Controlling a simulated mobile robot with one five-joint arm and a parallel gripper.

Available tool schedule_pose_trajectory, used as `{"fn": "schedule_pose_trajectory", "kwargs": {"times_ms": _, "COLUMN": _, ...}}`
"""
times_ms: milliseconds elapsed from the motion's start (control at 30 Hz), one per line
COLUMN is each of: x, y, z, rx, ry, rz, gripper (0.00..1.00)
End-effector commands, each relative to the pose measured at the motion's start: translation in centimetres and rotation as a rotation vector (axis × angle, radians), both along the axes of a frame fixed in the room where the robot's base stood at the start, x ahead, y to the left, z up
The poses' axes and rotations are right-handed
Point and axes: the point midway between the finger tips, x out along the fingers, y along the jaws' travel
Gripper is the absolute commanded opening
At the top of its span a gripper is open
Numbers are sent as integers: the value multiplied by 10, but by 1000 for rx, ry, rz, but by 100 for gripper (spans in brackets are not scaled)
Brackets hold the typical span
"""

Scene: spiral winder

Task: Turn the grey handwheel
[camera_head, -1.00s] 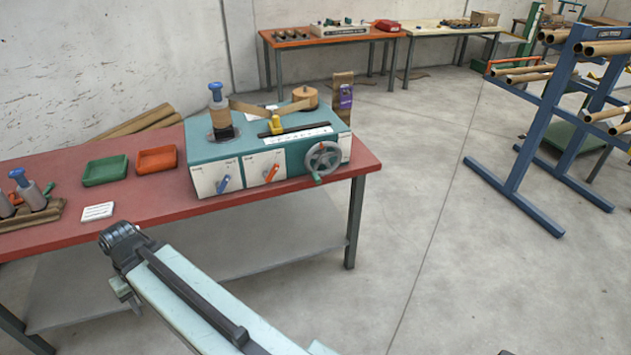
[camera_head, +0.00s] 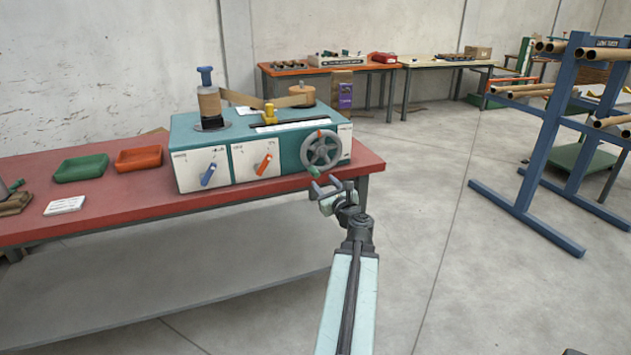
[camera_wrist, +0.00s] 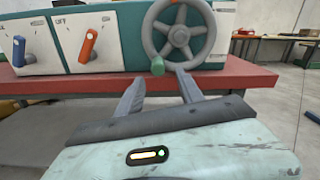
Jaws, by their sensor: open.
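The grey handwheel (camera_head: 321,151) is on the right of the front of the teal winder (camera_head: 185,130). It has several spokes and a green crank handle (camera_head: 314,172) at its lower left rim. In the wrist view the handwheel (camera_wrist: 206,38) stands straight ahead, with the green handle (camera_wrist: 158,66) at its lower left. My gripper (camera_head: 326,186) is just below and in front of the handwheel, near the table edge. In the wrist view its two fingers (camera_wrist: 160,88) are spread and empty, below the handle and apart from it.
A blue lever (camera_head: 208,174) and an orange lever (camera_head: 263,165) sit left of the handwheel on the winder. The red table (camera_head: 120,212) holds green and orange trays (camera_head: 138,157). A blue rack (camera_head: 548,130) stands at right. Open floor lies between.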

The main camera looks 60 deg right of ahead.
Motion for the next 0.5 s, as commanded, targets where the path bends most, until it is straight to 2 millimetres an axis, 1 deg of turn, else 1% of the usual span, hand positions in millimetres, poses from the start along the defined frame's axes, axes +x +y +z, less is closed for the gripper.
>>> {"fn": "schedule_pose_trajectory", "kwargs": {"times_ms": 167, "x": 9, "y": -7, "z": 1, "rx": -2, "ry": 2, "rz": 3, "gripper": 44}}
{"fn": "schedule_pose_trajectory", "kwargs": {"times_ms": 500, "x": 58, "y": -42, "z": 1, "rx": -3, "ry": 4, "rz": 6, "gripper": 44}}
